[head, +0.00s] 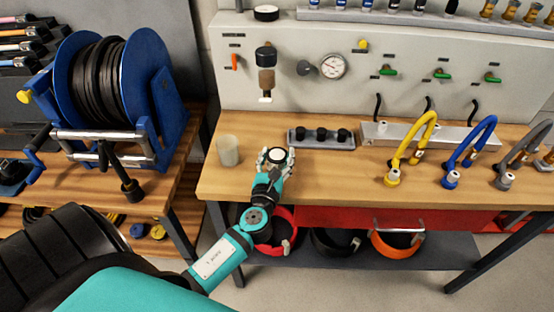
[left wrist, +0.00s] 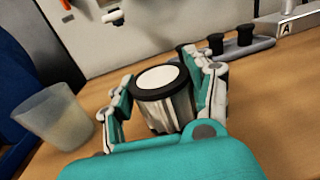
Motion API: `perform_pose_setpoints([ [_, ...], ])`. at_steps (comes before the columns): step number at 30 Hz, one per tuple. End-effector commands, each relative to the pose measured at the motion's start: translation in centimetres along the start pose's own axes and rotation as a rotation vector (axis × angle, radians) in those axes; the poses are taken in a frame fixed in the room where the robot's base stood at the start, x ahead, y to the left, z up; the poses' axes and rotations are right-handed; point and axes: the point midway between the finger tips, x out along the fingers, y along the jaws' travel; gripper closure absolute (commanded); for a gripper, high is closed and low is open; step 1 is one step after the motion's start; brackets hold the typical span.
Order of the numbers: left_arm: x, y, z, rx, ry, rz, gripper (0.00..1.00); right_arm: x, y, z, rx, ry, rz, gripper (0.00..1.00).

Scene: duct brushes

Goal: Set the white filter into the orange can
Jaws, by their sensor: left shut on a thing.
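My left gripper (head: 276,157) is over the near part of the wooden bench, shut on a short cylinder (left wrist: 168,112). The cylinder has a white top, a black rim and a shiny metallic side, and I take it for the white filter. It is upright between the fingers in the left wrist view; I cannot tell whether its base touches the bench. An orange round container (head: 378,245) with a pale handle, likely the orange can, is on the low shelf under the bench, to the right of my gripper. My right gripper is not in view.
A translucent cup (head: 228,151) stands left of my gripper. A grey tray with black knobs (head: 320,138) lies behind to the right. Yellow (head: 428,133) and blue (head: 478,150) hoses are further right. Red and black (head: 335,243) containers share the low shelf. A blue hose reel (head: 150,85) stands left.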

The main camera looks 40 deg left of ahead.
Motion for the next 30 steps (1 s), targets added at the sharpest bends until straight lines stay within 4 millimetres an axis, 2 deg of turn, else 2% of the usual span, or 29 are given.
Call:
perform_pose_setpoints([
  [1, 0.02, 0.02, -0.49, 0.001, 0.000, 0.001, 0.77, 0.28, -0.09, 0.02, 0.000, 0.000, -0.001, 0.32],
  [12, -0.01, 0.00, -0.82, 0.000, -0.001, 0.000, 0.77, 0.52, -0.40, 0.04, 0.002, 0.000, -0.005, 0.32],
  [13, -0.01, 0.00, -0.81, 0.000, -0.001, 0.000, 0.44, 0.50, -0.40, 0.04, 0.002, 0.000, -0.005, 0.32],
  [18, -0.01, -0.01, -0.71, 0.000, -0.001, 0.000, 0.22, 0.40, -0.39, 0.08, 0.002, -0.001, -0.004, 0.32],
  [29, -0.01, -0.01, -0.12, 0.000, -0.001, 0.000, 0.20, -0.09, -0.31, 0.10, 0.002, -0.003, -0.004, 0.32],
  [30, -0.50, -0.02, -0.56, 0.001, 0.001, 0.000, 0.20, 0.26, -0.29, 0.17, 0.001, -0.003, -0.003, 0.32],
])
